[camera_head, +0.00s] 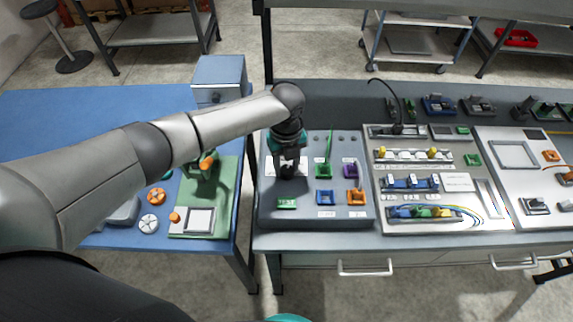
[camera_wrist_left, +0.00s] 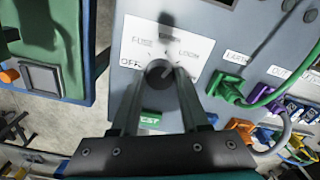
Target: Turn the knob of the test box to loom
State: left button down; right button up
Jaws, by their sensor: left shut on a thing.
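The test box (camera_head: 268,207) is the grey sloped panel in the middle of the head view, with a green test label (camera_head: 286,203) at its lower left. My left gripper (camera_head: 289,168) comes down onto its upper left and hides most of the dial there. In the left wrist view the dark round knob (camera_wrist_left: 158,73) sits on a white plate (camera_wrist_left: 199,70) lettered OFF, FUSE and LOOM. My left gripper (camera_wrist_left: 158,84) is shut on the knob, one finger on each side. A pale mark on the knob seems to slant toward the upper right; its exact setting is unclear.
Coloured connectors, among them a purple one (camera_head: 350,171) and an orange one (camera_head: 355,197), sit right of the dial. A green board (camera_head: 225,222) lies on the blue table to the left.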

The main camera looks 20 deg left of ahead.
aim_at(287, 170)
pick_arm(q)
jog(key=shift+m, duration=1.9)
jog(key=shift+c, duration=2)
grip_release()
notch_tip(287, 170, up, 15)
jog(key=shift+r+b, duration=0.15)
jog(key=shift+b, duration=0.15)
jog(key=shift+s, duration=0.1)
